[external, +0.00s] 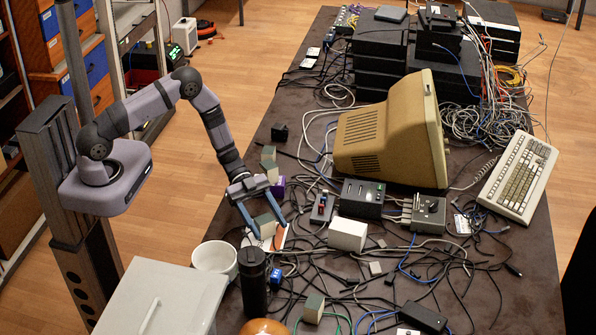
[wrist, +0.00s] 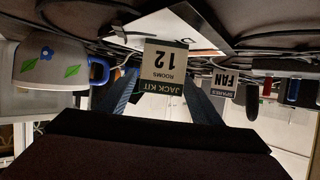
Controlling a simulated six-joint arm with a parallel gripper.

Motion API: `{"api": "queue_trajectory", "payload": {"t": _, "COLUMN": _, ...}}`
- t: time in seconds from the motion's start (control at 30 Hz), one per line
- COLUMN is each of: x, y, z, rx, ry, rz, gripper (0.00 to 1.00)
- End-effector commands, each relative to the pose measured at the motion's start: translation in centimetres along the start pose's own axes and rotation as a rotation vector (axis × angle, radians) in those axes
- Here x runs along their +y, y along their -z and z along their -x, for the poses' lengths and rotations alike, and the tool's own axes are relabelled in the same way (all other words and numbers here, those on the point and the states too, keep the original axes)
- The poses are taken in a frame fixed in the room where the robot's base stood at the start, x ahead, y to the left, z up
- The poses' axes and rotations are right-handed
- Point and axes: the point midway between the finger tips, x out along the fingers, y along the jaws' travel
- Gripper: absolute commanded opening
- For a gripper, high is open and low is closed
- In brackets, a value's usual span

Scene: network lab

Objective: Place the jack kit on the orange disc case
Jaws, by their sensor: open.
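The jack kit (external: 265,225), a small box with a grey-green top and a pale label, is between the fingertips of my gripper (external: 264,229). In the wrist view the jack kit (wrist: 165,62) appears upside down, with its label reading "JACK KIT ROOMS 12". My gripper's blue fingers (wrist: 164,90) are open on either side of it. The orange disc case (external: 280,238), flat and white with an orange disc, lies under and beside the jack kit. Its white surface shows behind the kit in the wrist view (wrist: 180,22). The kit seems to stand on it; exact contact is hard to see.
A white pot (external: 215,258) and black cylinder (external: 253,280) stand near the front left. A white box (external: 347,235) and a blue item (external: 276,277) are close by. A "SPARES FAN" box (wrist: 224,80) and cables also surround the case.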

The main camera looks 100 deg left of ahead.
Motion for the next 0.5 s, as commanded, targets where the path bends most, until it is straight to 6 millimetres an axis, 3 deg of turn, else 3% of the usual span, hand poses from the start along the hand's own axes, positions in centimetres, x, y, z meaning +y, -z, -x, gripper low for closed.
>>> {"api": "queue_trajectory", "payload": {"t": 0.3, "x": -0.1, "y": -0.2, "z": 5.8, "rx": 0.0, "ry": 0.004, "rz": -0.002, "gripper": 0.59}}
{"api": "queue_trajectory", "payload": {"t": 0.5, "x": 0.0, "y": -0.1, "z": 8.1, "rx": 0.0, "ry": 0.001, "rz": 0.0, "gripper": 0.59}}
